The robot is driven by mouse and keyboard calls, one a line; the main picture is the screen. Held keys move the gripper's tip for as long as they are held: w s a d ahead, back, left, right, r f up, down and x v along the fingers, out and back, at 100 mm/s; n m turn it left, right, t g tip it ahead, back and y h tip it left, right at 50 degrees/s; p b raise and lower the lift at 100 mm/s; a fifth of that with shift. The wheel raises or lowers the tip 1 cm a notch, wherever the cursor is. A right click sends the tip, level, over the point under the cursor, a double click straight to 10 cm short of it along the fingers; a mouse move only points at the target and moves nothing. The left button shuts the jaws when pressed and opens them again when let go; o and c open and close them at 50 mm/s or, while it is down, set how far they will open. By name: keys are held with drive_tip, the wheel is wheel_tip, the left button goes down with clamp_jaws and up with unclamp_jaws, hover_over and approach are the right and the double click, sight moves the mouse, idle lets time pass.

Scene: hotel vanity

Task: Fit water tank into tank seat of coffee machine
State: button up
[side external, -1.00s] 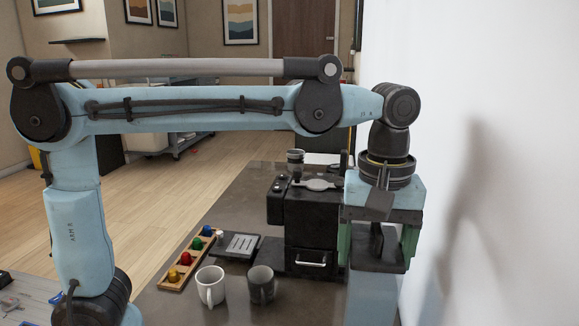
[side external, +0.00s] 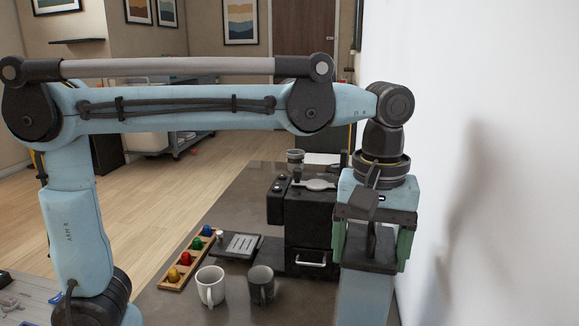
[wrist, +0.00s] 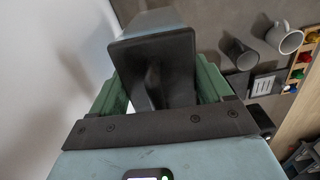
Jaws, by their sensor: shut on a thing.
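The black coffee machine (side external: 310,215) stands on the dark counter, with a silver-handled front drawer. The water tank has a dark lid (side external: 371,262) with an upright grip and a pale blue-grey body (side external: 364,300). My gripper (side external: 371,243) has green finger pads and is shut on the tank's grip, holding the tank to the right of the machine and overlapping its right edge in the side view. In the wrist view, the tank's lid (wrist: 155,50) lies between the green pads of my gripper (wrist: 155,88). The tank seat and the tank's bottom are not visible.
A white mug (side external: 210,286) and a dark mug (side external: 261,285) stand in front of the machine. A wooden rack (side external: 187,262) with coloured capsules and a grated tray (side external: 240,245) are to the left. A white wall (side external: 480,170) rises close on the right.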

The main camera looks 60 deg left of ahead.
drive_tip(key=a+f+m, duration=0.4)
drive_tip(key=a+m, duration=0.4)
drive_tip(key=s+d+r+m, duration=0.1)
drive_tip(key=s+d+m, duration=0.25)
drive_tip(key=s, duration=0.55)
drive_tip(key=s+d+m, duration=0.2)
drive_tip(key=s+m, duration=0.3)
drive_tip(key=s, duration=0.4)
wheel_tip(320, 180, down, 7)
drive_tip(key=shift+a, duration=0.25)
drive_tip(key=shift+s+f, duration=0.1)
drive_tip(key=shift+f, duration=0.05)
drive_tip(key=o, duration=1.8)
